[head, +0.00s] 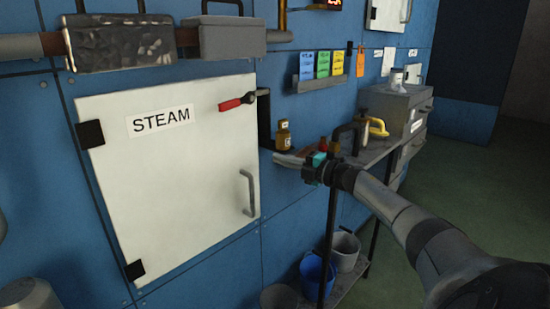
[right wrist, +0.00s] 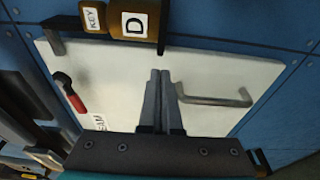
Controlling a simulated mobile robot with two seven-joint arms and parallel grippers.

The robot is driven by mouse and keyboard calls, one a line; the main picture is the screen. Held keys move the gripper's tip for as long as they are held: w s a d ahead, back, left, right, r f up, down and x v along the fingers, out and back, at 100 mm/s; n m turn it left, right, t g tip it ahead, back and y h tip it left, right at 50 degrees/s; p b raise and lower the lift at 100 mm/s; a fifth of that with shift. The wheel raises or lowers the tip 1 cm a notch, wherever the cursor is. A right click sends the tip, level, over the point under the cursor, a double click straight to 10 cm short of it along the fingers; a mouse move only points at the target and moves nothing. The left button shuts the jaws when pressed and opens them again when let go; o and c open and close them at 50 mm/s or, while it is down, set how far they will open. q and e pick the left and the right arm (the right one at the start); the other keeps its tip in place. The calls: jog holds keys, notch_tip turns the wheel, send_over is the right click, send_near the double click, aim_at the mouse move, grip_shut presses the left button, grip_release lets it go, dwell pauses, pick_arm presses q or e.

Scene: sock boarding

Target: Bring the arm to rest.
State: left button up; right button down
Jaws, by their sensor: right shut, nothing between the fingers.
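My right arm comes in from the lower right in the head view. Its gripper (head: 284,158) points left towards the wall, in front of the bench and near the right edge of the white STEAM door (head: 170,185). In the right wrist view the two fingers (right wrist: 160,76) are together with nothing between them. Behind them are the STEAM door (right wrist: 215,75), its grey handle (right wrist: 215,100) and its red-gripped lever (right wrist: 70,92). From these views I cannot tell whether the fingers touch anything. My left gripper is not in view.
A blue bucket (head: 315,272) and a grey bucket (head: 344,250) stand below. Open floor (head: 465,190) lies at the right.

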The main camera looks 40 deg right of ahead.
jog(key=s+d, duration=0.4)
jog(key=d, duration=0.2)
jog(key=shift+s+f, duration=0.25)
jog(key=shift+s, duration=0.05)
